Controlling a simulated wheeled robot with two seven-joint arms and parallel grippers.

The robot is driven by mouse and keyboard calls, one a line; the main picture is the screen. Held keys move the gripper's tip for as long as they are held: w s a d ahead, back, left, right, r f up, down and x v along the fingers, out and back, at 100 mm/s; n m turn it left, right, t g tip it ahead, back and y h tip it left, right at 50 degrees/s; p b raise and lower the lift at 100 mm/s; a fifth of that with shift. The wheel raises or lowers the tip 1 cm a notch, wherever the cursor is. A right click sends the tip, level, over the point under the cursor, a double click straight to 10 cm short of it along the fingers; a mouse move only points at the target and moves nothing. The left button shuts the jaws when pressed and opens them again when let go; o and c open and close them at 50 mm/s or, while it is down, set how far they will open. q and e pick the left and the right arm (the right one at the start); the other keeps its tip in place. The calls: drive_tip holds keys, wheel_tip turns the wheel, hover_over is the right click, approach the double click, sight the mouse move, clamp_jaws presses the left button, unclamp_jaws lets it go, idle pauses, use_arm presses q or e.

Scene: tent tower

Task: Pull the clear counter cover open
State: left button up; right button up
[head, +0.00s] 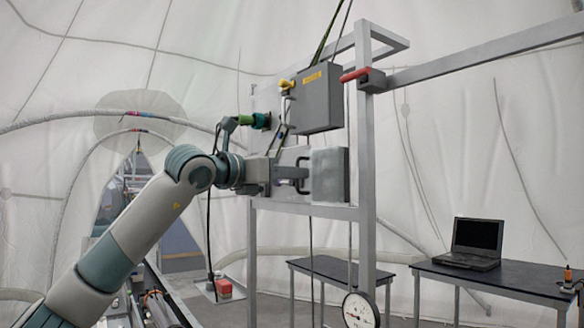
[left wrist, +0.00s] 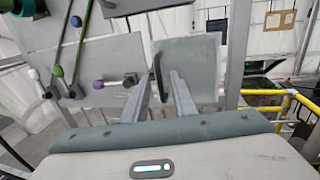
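The counter cover is a pale, cloudy square panel (head: 329,175) on the frame's lower board, with a dark upright bar handle (head: 303,172) at its left edge. In the left wrist view the panel (left wrist: 195,62) looks flat to the board, and its handle (left wrist: 157,68) stands out from it. My left gripper (head: 299,177) is at the handle. In the left wrist view its two fingers (left wrist: 161,80) are apart, with the handle between their tips; contact is unclear. What lies behind the panel cannot be made out. My right gripper is not in view.
A grey box (head: 318,98) hangs above the cover. A green-tipped knob (head: 260,120) and several coloured levers, one purple-tipped (left wrist: 98,84), are left of it. A red-handled bar (head: 356,74) and a round gauge (head: 359,311) are on the right post. A laptop (head: 475,243) is on a table.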

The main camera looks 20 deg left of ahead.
use_arm(q)
drive_tip(key=shift+w+d, duration=0.1)
drive_tip(key=shift+w, duration=0.1)
drive_tip(key=shift+c, duration=0.6)
clamp_jaws()
idle(0.8)
